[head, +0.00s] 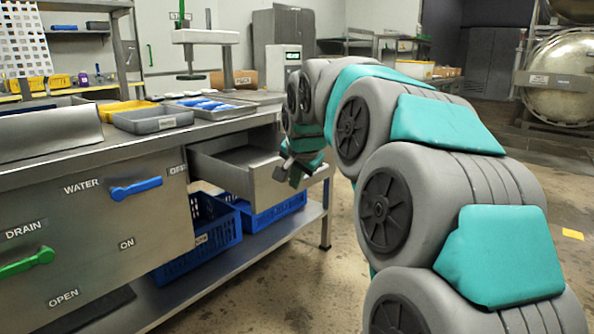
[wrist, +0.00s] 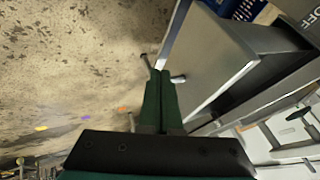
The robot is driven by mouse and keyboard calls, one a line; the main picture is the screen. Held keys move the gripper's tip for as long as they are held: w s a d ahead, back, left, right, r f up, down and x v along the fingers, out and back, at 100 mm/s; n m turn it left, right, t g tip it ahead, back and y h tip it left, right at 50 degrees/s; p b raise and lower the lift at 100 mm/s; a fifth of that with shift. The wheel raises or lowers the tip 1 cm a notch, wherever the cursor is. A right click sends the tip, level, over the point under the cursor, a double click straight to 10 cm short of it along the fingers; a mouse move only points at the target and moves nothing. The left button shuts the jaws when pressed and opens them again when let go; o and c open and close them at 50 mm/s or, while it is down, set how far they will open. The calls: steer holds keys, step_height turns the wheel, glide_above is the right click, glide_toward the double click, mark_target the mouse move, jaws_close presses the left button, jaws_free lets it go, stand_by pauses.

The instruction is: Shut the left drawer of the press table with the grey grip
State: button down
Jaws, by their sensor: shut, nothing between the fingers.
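The drawer of the press table (head: 225,112) stands open, pulled out towards the aisle. Its plain metal front (head: 275,190) shows in the head view, and the drawer also shows in the wrist view (wrist: 215,50). The inside that I can see is empty. The grey grip (wrist: 178,79) is partly covered by my fingers in the wrist view. My gripper (wrist: 160,73) is shut with nothing in it, its fingertips close in front of the grip. Whether they touch it I cannot tell. In the head view my gripper (head: 288,168) is at the drawer front.
Blue crates (head: 205,235) stand on the shelf below the drawer. A control cabinet (head: 95,230) with blue and green levers is at the left. Grey trays (head: 152,119) lie on the tabletop. The floor (head: 325,270) in front of the drawer is clear.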

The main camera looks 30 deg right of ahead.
mark_target(280, 191)
steer(key=shift+w+a+f, duration=0.15)
steer(key=shift+w+f, duration=0.25)
steer(key=shift+w, duration=0.5)
steer(key=shift+w+a+f, duration=0.1)
steer(key=shift+w+f, duration=0.25)
steer(key=shift+w, duration=0.6)
steer(key=shift+w+a+f, duration=0.15)
steer(key=shift+w+f, duration=0.25)
steer(key=shift+w, duration=0.5)
steer(key=shift+w, duration=0.1)
steer(key=w+a+p, duration=0.1)
steer(key=w+a, duration=0.1)
steer(key=w, duration=0.5)
steer(key=w+a+p, duration=0.2)
steer(key=w+a, duration=0.1)
steer(key=w, duration=0.4)
steer(key=w+a+p, duration=0.2)
steer(key=w, duration=0.4)
steer(key=shift+w+a+r, duration=0.15)
steer(key=shift+w+a, duration=0.2)
steer(key=shift+w, duration=0.05)
steer(key=shift+w+a+p, duration=0.2)
steer(key=shift+w, duration=0.3)
steer(key=shift+w+a+p, duration=0.15)
steer(key=shift+w+p, duration=0.05)
steer(key=shift+w, duration=0.25)
steer(key=shift+s+d, duration=0.1)
